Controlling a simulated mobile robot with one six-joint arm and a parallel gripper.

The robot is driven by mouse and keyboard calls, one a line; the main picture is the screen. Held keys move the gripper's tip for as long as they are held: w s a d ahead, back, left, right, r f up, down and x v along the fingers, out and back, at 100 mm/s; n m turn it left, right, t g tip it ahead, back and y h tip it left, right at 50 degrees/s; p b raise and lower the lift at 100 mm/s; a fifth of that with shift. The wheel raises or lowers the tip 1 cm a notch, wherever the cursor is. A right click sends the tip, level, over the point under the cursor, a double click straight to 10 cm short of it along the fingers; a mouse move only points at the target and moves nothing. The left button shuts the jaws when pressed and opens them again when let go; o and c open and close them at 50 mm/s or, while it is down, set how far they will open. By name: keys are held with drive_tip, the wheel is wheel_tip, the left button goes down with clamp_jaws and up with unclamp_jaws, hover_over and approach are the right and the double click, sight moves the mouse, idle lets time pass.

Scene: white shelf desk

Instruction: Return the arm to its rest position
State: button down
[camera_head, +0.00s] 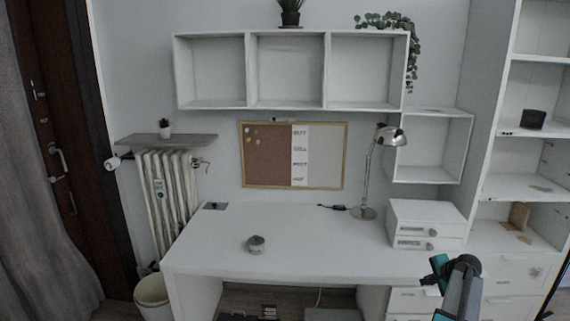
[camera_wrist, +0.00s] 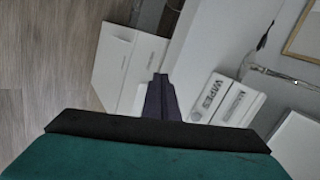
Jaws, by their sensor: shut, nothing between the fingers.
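My gripper (camera_wrist: 160,97) shows in the wrist view as dark fingers pressed together, with nothing between them. It points past the drawer units at the desk's right side. In the head view, a teal and dark grey part of my arm (camera_head: 460,285) stands at the lower right, in front of the drawers. My fingertips cannot be made out clearly there.
The white desk (camera_head: 310,240) holds a small grey round object (camera_head: 256,244), a metal lamp (camera_head: 366,190) and a white drawer box (camera_head: 425,212). Labelled drawer fronts (camera_wrist: 209,97) show close in the wrist view. Tall shelves (camera_head: 500,155) stand right. The desk's middle is clear.

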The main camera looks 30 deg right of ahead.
drive_tip(key=w+a+f+n+g+y, duration=0.25)
drive_tip(key=a+f, duration=0.55)
drive_tip(key=a, duration=0.5)
drive_tip(key=w+a+f+n+g+y, duration=0.15)
drive_tip(key=a+f+n, duration=0.25)
drive_tip(key=a+f, duration=0.7)
drive_tip(key=w+a+f+n+g+y, duration=0.1)
drive_tip(key=w+a+f+n, duration=0.25)
drive_tip(key=a, duration=1.25)
drive_tip(key=s+a+f+n+g, duration=0.25)
drive_tip(key=s+a+f, duration=0.2)
drive_tip(key=a, duration=0.45)
drive_tip(key=s+a+f+n+g, duration=0.2)
drive_tip(key=s+a+f+n, duration=0.15)
drive_tip(key=s+a, duration=0.4)
drive_tip(key=s+a+f+n+g+h, duration=0.1)
drive_tip(key=s+a+n, duration=0.1)
drive_tip(key=s+a, duration=0.3)
drive_tip(key=s+a+f+n+g+h, duration=0.1)
drive_tip(key=s+a+f+n+g, duration=0.1)
drive_tip(key=s+a, duration=0.4)
drive_tip(key=s+n, duration=0.1)
drive_tip(key=s, duration=0.2)
drive_tip(key=shift+s+f+n, duration=0.15)
drive_tip(key=shift+f+n, duration=0.15)
